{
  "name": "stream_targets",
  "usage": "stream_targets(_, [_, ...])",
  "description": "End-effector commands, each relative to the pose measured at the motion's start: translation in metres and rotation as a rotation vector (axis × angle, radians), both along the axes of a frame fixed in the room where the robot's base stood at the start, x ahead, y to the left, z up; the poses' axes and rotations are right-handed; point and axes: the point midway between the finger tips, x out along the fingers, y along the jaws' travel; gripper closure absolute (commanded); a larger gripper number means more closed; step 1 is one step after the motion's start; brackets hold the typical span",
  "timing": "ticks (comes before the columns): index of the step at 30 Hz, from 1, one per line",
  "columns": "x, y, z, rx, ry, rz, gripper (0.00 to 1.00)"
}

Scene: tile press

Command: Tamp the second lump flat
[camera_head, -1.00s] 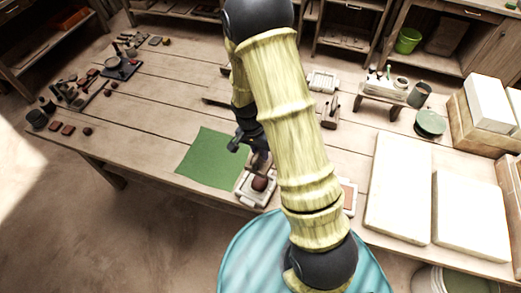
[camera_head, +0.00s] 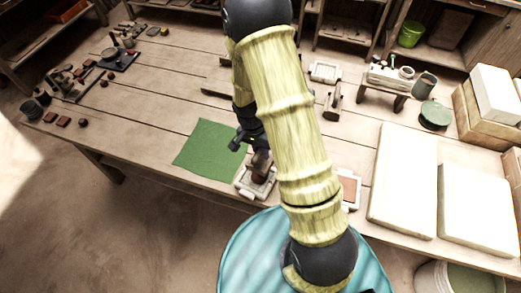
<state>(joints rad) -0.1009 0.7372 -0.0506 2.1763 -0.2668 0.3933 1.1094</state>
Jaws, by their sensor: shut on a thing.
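My gripper (camera_head: 250,140) is partly hidden behind my own arm. It is shut on a brown wooden tamper (camera_head: 262,162), held upright over a white tile mould (camera_head: 243,187) near the table's front edge. The tamper's lower end is down in the mould, where the dark clay lump is mostly covered. I cannot tell how flat the lump is. A second white mould (camera_head: 355,203) with flat reddish clay (camera_head: 349,187) shows to the right of my arm, partly hidden by it.
A green mat (camera_head: 208,148) lies left of the mould. Two white slabs (camera_head: 402,185) lie at the right. A small rack (camera_head: 388,83) with pots stands behind them. Tools and small pieces (camera_head: 75,82) sit at the far left. The table's middle left is clear.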

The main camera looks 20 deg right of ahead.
Motion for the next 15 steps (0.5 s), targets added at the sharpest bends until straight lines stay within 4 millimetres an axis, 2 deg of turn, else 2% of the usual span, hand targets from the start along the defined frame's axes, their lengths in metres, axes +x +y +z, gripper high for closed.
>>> stream_targets(9, [0.000,0.002,-0.002,0.001,-0.001,0.005,1.00])
stream_targets(15, [0.000,0.002,-0.033,0.000,0.000,0.006,1.00])
